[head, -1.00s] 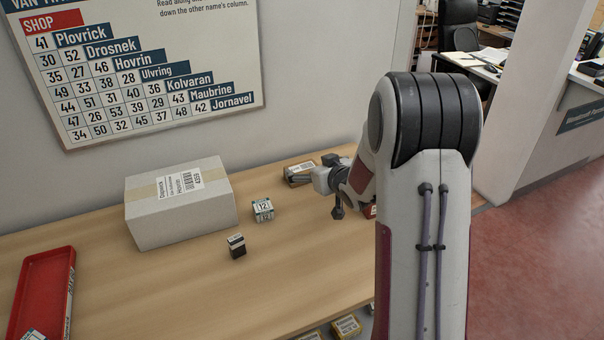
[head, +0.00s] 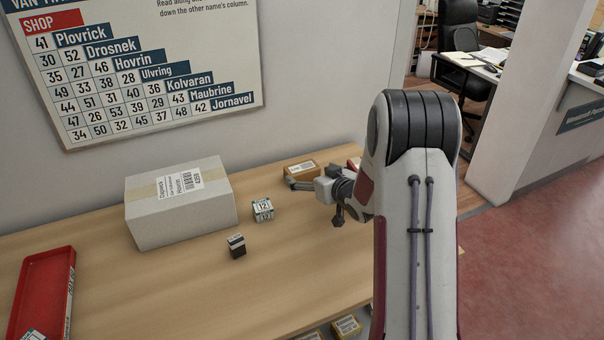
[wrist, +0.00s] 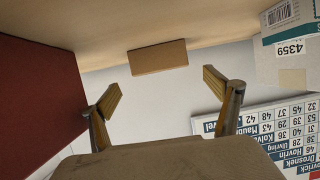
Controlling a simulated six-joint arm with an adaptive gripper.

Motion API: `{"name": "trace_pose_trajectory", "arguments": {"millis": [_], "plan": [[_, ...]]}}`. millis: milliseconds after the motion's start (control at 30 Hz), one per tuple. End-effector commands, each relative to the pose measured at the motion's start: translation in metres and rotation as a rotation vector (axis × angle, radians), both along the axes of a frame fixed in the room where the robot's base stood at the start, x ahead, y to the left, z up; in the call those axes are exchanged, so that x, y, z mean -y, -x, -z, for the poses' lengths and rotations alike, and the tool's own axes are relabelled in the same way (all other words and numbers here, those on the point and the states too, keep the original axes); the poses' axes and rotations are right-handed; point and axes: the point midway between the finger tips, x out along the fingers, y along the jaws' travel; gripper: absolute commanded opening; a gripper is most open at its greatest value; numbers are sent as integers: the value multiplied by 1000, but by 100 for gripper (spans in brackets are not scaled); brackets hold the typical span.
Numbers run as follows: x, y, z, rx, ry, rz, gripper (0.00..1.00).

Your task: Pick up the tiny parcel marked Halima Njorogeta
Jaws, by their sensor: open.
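I cannot read the name Halima Njorogeta on any parcel. A small brown parcel (head: 301,169) with a white label lies at the back of the counter by the wall. In the wrist view a plain brown face of a small parcel (wrist: 158,57) shows ahead, between the finger lines. My gripper (head: 297,185) is open and empty, apart from the parcel and just in front of it in the head view. Its two spread fingers (wrist: 165,92) show in the wrist view. A small white and green box (head: 263,210) and a small black and white box (head: 237,246) stand further left.
A large grey-white carton (head: 180,215) stands left of the small boxes. A red tray (head: 42,290) lies at far left. A dark red surface (wrist: 38,95) fills the wrist view's left side. Yellowish boxes (head: 346,326) show below the front edge. The counter's front middle (head: 190,295) is clear.

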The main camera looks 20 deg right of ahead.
Motion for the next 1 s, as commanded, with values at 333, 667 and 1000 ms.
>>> {"name": "trace_pose_trajectory", "arguments": {"millis": [333, 667, 1000], "plan": [[-1, -18, 8, -1, 1, -1, 89], [-1, -18, 8, -1, 0, 0, 89], [-2, -38, 15, 1, 1, -1, 89]]}}
